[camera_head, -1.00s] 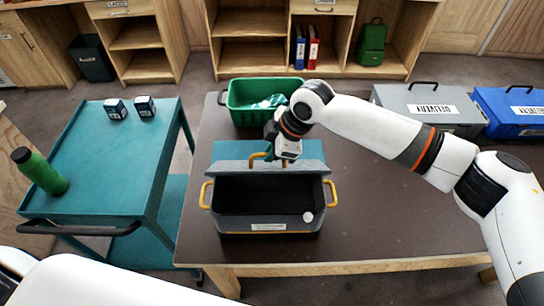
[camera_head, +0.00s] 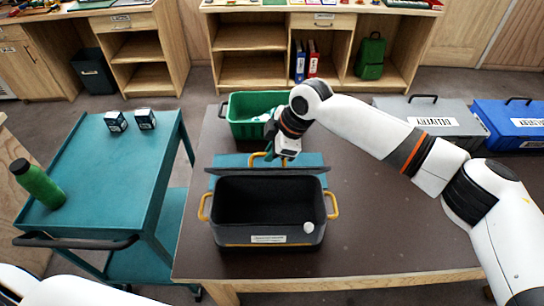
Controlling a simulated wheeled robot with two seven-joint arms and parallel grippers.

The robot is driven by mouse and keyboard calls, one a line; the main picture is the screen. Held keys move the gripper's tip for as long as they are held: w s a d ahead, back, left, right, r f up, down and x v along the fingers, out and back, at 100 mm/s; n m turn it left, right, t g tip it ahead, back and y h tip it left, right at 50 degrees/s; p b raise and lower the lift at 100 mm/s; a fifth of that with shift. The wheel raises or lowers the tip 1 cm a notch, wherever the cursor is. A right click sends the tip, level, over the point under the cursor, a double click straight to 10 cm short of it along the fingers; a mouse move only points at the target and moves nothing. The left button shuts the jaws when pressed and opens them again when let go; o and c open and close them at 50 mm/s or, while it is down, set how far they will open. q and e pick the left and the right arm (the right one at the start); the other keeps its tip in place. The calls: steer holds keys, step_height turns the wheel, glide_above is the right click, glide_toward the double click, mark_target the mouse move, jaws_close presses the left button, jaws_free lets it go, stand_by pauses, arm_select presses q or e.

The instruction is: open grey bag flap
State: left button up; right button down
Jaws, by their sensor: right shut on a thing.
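The grey bag (camera_head: 268,232) stands on the dark table, with yellow handles at its left and right ends and a white label on its front. Its dark inside is exposed. Its flap (camera_head: 235,171) is swung up and back along the far edge and shows as a thin dark strip. My right gripper (camera_head: 268,158) is at the flap's far edge, shut on the yellow flap handle (camera_head: 255,160); its fingers are partly hidden. My left gripper is out of view; only a white part of mine shows at the bottom left.
A green crate (camera_head: 240,130) stands behind the bag, and a teal mat (camera_head: 314,160) lies under the flap. A grey delivery box (camera_head: 395,104) and a blue box (camera_head: 488,112) stand at the back right. A teal cart (camera_head: 90,185) with a green bottle (camera_head: 38,183) is at left.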

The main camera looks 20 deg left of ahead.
steer(key=shift+f, duration=0.1)
steer(key=shift+w+a+f+b, duration=0.1)
steer(key=shift+w+a+b, duration=0.1)
steer(key=shift+w+b, duration=0.3)
steer(key=shift+w+a+f+b, duration=0.15)
steer(key=shift+w+b, duration=0.1)
steer(key=shift+w, duration=0.45)
steer(key=w, duration=0.1)
steer(key=b, duration=0.1)
steer(key=w+b, duration=0.1)
steer(key=shift+w+a+f, duration=0.25)
steer(key=shift+w+a, duration=0.05)
steer(key=shift+a, duration=0.1)
